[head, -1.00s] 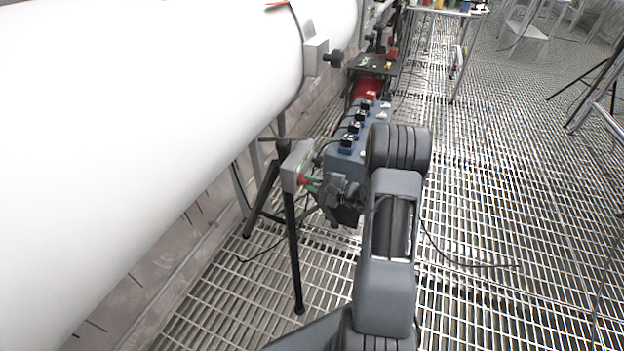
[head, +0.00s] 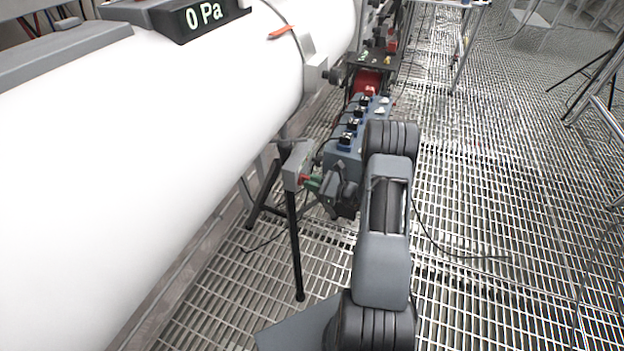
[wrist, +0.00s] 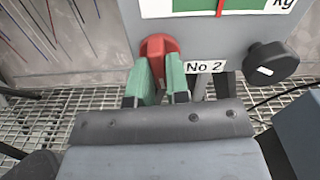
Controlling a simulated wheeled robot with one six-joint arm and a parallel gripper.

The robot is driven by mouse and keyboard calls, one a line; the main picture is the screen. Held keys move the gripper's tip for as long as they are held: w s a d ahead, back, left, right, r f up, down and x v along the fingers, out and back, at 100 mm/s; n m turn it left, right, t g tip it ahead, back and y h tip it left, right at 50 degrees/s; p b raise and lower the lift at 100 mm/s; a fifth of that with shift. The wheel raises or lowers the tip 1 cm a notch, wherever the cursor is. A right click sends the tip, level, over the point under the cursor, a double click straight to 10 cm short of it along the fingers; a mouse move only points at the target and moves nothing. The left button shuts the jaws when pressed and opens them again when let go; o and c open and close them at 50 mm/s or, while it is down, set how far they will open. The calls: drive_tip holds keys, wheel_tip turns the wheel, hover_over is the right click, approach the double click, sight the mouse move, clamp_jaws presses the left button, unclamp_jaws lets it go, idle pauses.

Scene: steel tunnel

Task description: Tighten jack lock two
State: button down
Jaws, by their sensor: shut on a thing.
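Jack lock two appears as a red knob (wrist: 158,44) on the face of a grey box (wrist: 225,40), beside a "No 2" label (wrist: 205,66). My gripper (wrist: 160,76) has green fingers, shut on the lower part of the red knob. The fingers hide part of the knob. In the head view, the grey box (head: 297,163) sits on a black post, and my gripper (head: 314,183) meets the red knob (head: 303,178) on its right side.
A black knob (wrist: 270,62) sits to the right of the label. A large white pipe (head: 180,130) runs along the left, with a "0 Pa" display (head: 203,15) on top. A blue-grey box with switches (head: 350,140) stands just behind my gripper. The grating floor (head: 490,220) is open on the right.

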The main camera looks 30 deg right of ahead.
drive_tip(key=shift+m+p, duration=0.3)
drive_tip(key=shift+m, duration=0.4)
drive_tip(key=c, duration=1.1)
unclamp_jaws()
drive_tip(key=p+v, duration=0.1)
drive_tip(key=v, duration=1.2)
drive_tip(key=shift+s+d+p, duration=0.25)
drive_tip(key=shift+s+p, duration=0.1)
drive_tip(key=shift+p, duration=0.05)
